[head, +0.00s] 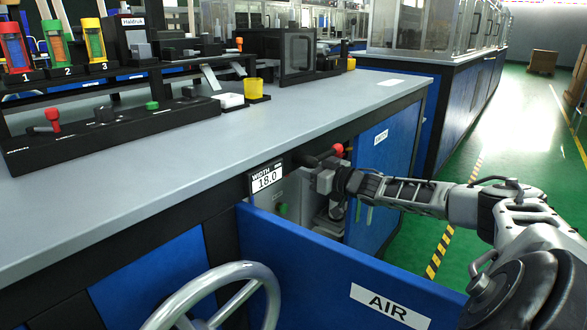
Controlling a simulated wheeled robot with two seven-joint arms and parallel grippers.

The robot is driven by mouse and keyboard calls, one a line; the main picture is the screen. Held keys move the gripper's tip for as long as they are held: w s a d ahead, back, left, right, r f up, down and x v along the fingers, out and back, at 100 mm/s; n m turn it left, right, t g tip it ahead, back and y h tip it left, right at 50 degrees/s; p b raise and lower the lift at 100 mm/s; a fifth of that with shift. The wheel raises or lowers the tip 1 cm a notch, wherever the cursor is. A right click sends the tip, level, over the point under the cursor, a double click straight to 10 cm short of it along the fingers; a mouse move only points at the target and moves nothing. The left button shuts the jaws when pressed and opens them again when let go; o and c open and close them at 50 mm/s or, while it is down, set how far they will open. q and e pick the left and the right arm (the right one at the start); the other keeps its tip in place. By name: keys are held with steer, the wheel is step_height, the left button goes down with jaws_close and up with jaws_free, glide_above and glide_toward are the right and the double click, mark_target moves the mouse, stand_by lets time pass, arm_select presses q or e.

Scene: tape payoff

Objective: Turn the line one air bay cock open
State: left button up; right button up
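The blue door labelled AIR (330,275) stands swung out in front of an open bay (296,192) under the bench. My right arm reaches in from the right, and my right gripper (318,168) is at the bay's upper opening. A small red knob or handle (339,150) shows just behind and above the gripper; I cannot tell whether it is the cock or whether the gripper touches it. The fingers are dark and partly hidden, so their opening is unclear. A green part (282,209) shows inside the bay. My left gripper is out of view.
A WIDTH display reading 18.0 (267,178) hangs at the bench edge, left of the gripper. A grey handwheel (222,300) is at the bottom. The bench top (150,165) is above the bay. Green floor (460,245) lies open to the right.

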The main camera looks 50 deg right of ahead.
steer(key=shift+w+a, duration=0.2)
steer(key=shift+w, duration=1.65)
jaws_close()
